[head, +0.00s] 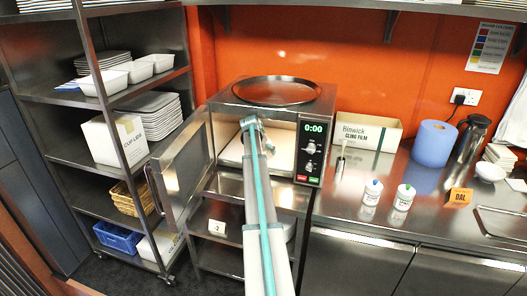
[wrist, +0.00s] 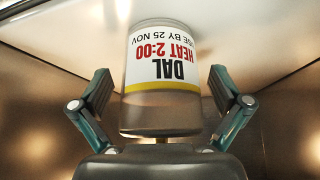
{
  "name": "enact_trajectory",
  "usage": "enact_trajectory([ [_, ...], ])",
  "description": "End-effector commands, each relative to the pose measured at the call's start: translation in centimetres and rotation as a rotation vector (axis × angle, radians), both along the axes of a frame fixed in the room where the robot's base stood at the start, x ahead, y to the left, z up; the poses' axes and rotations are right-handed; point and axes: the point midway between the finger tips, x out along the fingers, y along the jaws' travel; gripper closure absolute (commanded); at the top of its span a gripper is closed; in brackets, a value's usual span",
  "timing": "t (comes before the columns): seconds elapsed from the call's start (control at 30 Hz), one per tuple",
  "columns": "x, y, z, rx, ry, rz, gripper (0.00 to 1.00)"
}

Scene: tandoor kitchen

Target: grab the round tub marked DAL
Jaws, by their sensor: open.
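The round tub (wrist: 162,110) is clear, with a white label reading DAL, HEAT 2:00 and USE BY 25 NOV. The label appears upside down in the wrist view. My gripper (wrist: 160,82) is open, with one finger on each side of the tub and visible gaps between fingers and tub. In the head view my gripper (head: 252,126) is inside the open microwave (head: 310,150). The tub cannot be made out in the head view, hidden behind my arm.
The microwave door (head: 182,172) stands open to the left of my arm. Its display reads 0:00. A shelf rack (head: 95,100) stands left.

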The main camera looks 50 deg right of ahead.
Motion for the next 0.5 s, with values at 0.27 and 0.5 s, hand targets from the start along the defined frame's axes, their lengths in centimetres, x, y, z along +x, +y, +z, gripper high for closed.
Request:
enact_trajectory([
  [0.27,0.02,-0.02,-0.02,0.0,0.0,0.0,0.23],
  [0.5,0.03,-0.01,0.0,0.0,0.0,0.0,0.63],
])
